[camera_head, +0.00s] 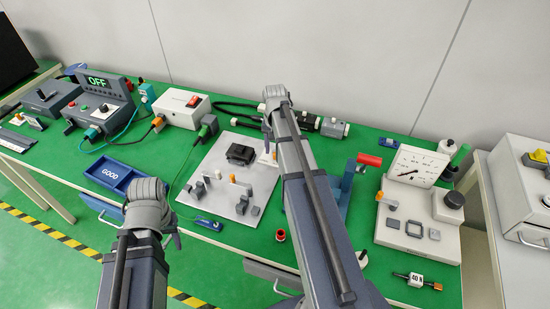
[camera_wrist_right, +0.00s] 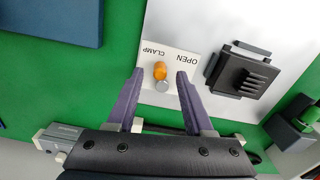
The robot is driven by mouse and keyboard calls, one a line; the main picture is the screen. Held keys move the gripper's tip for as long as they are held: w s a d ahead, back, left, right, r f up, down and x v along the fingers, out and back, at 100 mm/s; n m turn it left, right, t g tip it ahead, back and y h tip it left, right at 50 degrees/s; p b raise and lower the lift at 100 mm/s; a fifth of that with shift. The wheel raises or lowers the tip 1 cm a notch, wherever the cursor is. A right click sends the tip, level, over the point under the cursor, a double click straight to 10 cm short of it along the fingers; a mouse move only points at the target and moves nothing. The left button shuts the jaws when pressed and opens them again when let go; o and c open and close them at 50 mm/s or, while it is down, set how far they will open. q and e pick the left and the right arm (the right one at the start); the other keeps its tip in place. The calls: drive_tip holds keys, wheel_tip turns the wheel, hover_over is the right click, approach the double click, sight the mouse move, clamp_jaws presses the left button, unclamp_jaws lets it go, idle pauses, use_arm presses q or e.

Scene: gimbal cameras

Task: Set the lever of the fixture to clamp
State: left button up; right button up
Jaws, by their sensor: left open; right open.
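The fixture is a pale grey plate (camera_head: 213,195) on the green bench, with a black block (camera_head: 241,154) on it. In the right wrist view its lever (camera_wrist_right: 160,72) is a short post with an orange and grey end, on a white label (camera_wrist_right: 176,92) reading CLAMP and OPEN, upside down here. The lever stands nearer the word CLAMP, but I cannot tell its setting for sure. My right gripper (camera_wrist_right: 156,92) is open, its two purple fingers on either side of the lever with gaps. My left gripper (camera_head: 172,238) is open and empty, in front of the bench.
A blue GOOD tray (camera_head: 118,174) is left of the plate. Loose small blocks and posts stand on the plate's front part. A blue stand with a red cylinder (camera_head: 369,159) and a dial gauge unit (camera_head: 415,166) are on the right. A black connector block (camera_wrist_right: 241,72) is beside the lever label.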

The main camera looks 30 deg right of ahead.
drive_tip(key=shift+f+b, duration=0.45)
drive_tip(key=shift+f, duration=0.4)
clamp_jaws()
